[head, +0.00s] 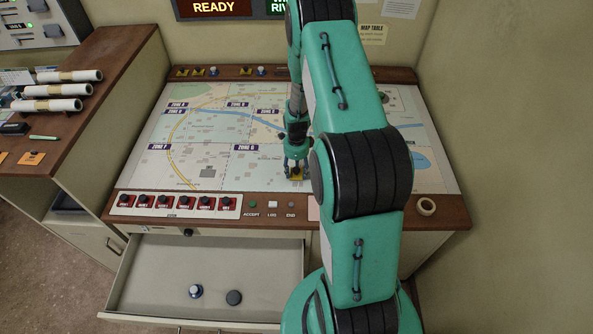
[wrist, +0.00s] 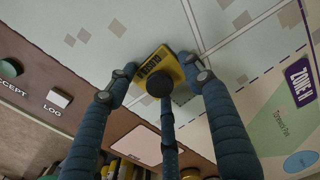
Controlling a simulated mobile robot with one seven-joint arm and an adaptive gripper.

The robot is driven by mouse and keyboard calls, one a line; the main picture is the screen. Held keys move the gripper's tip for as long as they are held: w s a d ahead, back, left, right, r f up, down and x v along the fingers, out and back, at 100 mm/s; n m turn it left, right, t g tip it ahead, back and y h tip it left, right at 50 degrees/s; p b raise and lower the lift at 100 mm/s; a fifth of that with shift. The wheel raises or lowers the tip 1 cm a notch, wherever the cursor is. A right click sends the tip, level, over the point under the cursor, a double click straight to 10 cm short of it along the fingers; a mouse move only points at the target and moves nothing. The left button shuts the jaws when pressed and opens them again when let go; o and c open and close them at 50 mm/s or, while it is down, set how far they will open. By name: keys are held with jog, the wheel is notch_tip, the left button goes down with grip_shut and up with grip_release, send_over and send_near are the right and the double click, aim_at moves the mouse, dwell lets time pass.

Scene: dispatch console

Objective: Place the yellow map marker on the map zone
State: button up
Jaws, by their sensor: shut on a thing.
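The yellow map marker (head: 296,177) is a flat yellow plate with black lettering; it also shows in the wrist view (wrist: 152,66), with a black round knob on it. My gripper (head: 295,166) is shut on the marker, its fingers on either side in the wrist view (wrist: 160,78). The marker is at or just above the lower middle of the map (head: 195,150), right of the ZONE G label (head: 245,147). I cannot tell whether it touches the map. A ZONE H label (wrist: 301,83) shows at right in the wrist view. My arm hides part of the map.
A row of red switches (head: 174,204) and the ACCEPT, LOG and END buttons (head: 272,204) line the front edge. A tape roll (head: 426,207) lies at right. Several markers (head: 198,72) stand along the back ledge.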

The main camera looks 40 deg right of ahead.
aim_at(296, 169)
jog(key=shift+f, duration=0.2)
jog(key=o, duration=1.2)
jog(key=shift+c, duration=0.2)
jog(key=shift+r, duration=0.1)
notch_tip(296, 169, up, 12)
jog(key=shift+r, duration=0.15)
